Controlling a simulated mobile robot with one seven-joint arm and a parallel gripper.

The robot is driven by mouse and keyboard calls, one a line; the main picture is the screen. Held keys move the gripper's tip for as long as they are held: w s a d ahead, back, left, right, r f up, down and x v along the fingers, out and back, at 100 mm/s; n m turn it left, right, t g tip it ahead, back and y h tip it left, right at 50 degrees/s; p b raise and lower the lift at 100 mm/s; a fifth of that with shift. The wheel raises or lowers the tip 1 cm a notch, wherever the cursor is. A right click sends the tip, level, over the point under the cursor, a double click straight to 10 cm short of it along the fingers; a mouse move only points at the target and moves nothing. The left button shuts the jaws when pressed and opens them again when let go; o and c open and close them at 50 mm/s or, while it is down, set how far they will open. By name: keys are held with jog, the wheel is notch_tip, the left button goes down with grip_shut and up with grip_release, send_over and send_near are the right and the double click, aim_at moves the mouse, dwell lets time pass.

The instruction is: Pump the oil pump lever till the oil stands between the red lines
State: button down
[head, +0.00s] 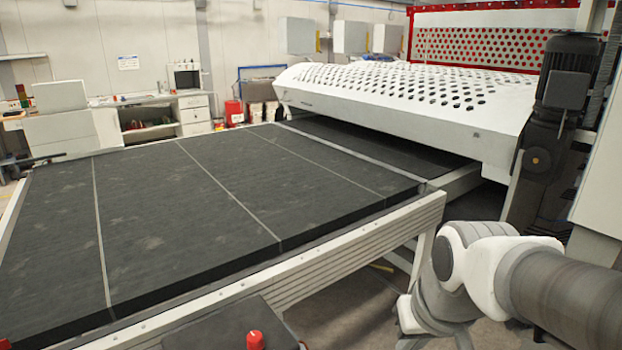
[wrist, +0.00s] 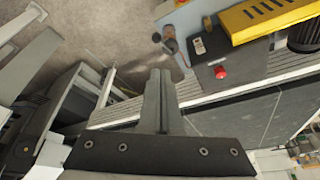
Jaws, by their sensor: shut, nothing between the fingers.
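My gripper (wrist: 158,75) shows in the wrist view with its two grey fingers pressed together and nothing between them. It points out over the concrete floor beside the machine frame. I cannot make out the oil pump lever for certain in either view. A small dark fitting with a rounded end (wrist: 169,42) sits beyond the fingertips, and I cannot tell what it is. No oil gauge with red lines can be made out.
A dark conveyor bed (head: 160,215) leads to a white perforated hood (head: 410,105). A dark motor (head: 565,90) stands at the right. A grey control box with a red button (wrist: 221,72) lies near a yellow slotted cover (wrist: 262,18). Open floor (wrist: 110,30) shows beside the machine.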

jog(key=s+r+t, duration=0.1)
jog(key=s+r, duration=0.3)
jog(key=shift+s+r+t, duration=0.25)
jog(key=shift+s+t, duration=0.15)
jog(key=shift+w, duration=0.1)
